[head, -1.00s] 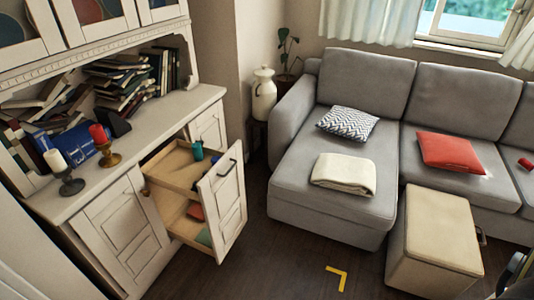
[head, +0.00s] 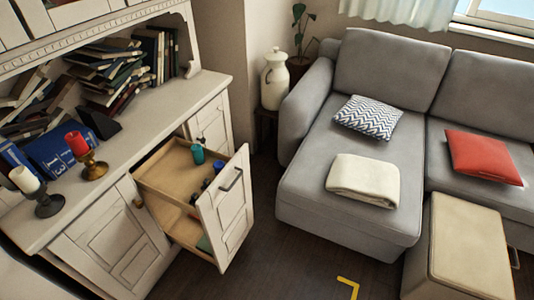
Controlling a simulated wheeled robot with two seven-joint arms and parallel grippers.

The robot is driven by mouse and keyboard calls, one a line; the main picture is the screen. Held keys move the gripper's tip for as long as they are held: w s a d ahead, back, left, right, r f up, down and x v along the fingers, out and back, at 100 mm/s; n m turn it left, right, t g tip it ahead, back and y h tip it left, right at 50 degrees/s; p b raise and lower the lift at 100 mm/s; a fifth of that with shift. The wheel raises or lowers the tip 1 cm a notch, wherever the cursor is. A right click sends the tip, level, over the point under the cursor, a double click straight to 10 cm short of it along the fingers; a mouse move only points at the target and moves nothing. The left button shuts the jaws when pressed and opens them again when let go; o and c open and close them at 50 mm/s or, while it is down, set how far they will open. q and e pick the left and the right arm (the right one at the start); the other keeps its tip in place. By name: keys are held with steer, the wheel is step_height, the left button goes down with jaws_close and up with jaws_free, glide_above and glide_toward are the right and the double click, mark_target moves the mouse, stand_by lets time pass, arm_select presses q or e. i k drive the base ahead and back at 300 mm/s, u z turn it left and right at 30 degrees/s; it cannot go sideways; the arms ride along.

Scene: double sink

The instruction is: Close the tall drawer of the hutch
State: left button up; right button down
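The white hutch (head: 110,160) stands at the left of the head view. Its tall drawer (head: 226,213) is pulled well out, with a panelled white front and a dark handle (head: 231,181) near the top. Inside are two wooden levels. A teal cup-like item (head: 197,154) and small dark items stand on the upper level. The lower level is mostly hidden behind the front. Neither of my grippers shows in the head view now.
A grey sofa (head: 350,185) with cushions and a folded blanket (head: 363,178) fills the right. A beige ottoman (head: 468,245) stands in front of it. Dark floor (head: 290,255) lies free between drawer and sofa. Candlesticks (head: 92,165) stand on the hutch top.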

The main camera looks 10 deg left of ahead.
mark_target(168, 180)
steer(key=u, duration=0.4)
steer(key=i, duration=0.9)
steer(key=u, duration=0.7)
